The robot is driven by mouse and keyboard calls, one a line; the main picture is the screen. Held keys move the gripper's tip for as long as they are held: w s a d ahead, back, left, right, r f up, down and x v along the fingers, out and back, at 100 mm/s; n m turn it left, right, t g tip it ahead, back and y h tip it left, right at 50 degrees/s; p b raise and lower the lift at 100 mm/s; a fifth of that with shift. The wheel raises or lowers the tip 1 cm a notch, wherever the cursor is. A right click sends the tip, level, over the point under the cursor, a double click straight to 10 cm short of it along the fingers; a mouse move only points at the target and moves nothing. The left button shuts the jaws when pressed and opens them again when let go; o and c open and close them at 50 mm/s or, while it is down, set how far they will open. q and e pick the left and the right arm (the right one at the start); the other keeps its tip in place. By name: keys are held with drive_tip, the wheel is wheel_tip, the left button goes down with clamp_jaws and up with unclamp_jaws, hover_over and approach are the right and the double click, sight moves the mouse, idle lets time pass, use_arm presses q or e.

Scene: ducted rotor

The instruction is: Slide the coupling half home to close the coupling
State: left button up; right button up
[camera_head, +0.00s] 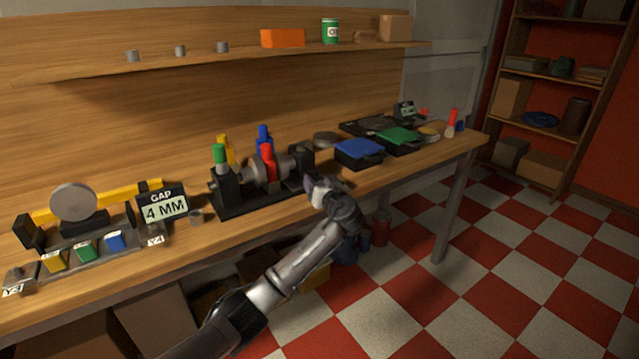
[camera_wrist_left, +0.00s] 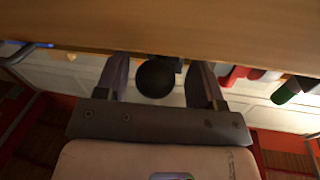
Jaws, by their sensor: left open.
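The coupling fixture (camera_head: 240,205) is a black base on the bench with upright blocks at its ends. Grey metal coupling parts (camera_head: 286,166) lie along its axis, with green, yellow, blue and red-topped pieces around them. I cannot tell whether the coupling halves touch. My left gripper (camera_head: 313,183) is at the fixture's right front end. In the left wrist view, its two fingers (camera_wrist_left: 160,85) stand apart, with a round black knob (camera_wrist_left: 155,79) between them. I see no clear contact with the knob. My right gripper is not in view.
A "GAP 4 MM" sign (camera_head: 164,206) and a gauge stand with a grey disc (camera_head: 74,202) are to the left. A blue tray (camera_head: 359,149) and a green tray (camera_head: 400,137) lie to the right. A shelf (camera_head: 200,65) runs above the bench.

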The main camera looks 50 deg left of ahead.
use_arm(q)
drive_tip(key=shift+d, duration=0.2)
drive_tip(key=p+v, duration=0.5)
drive_tip(key=v, duration=0.8)
drive_tip(key=shift+d, duration=0.2)
drive_tip(key=shift+s, duration=0.1)
